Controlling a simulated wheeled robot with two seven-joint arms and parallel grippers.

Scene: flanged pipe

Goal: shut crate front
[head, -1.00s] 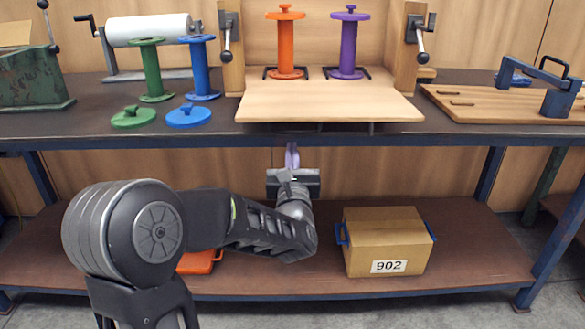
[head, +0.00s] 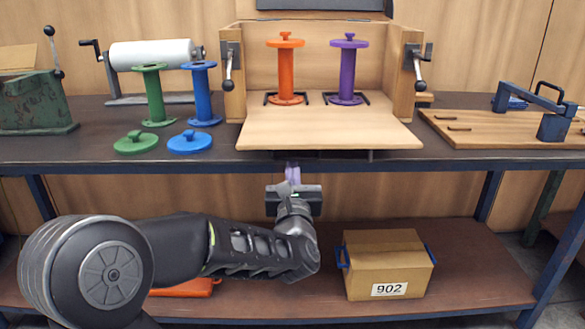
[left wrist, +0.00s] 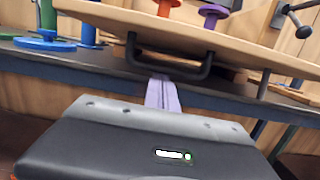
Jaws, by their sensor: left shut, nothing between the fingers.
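The wooden crate (head: 232,70) stands on the upper bench. Its front panel (head: 330,134) is folded down flat toward me and reaches the bench's front edge. An orange spool (head: 286,72) and a purple spool (head: 348,72) stand upright inside. Black lever latches show on the left post (head: 228,68) and right post (head: 417,68). In the left wrist view a dark handle (left wrist: 170,65) hangs under the front panel. My left gripper (head: 292,168) is shut and empty below the panel; its pale fingers (left wrist: 162,88) point up near the handle. My right gripper is out of view.
A green spool (head: 153,95) and a blue spool (head: 201,93) stand left of the crate, with loose discs in front. A cardboard box (head: 388,265) marked 902 is on the lower shelf. A wooden board (head: 500,130) lies at right.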

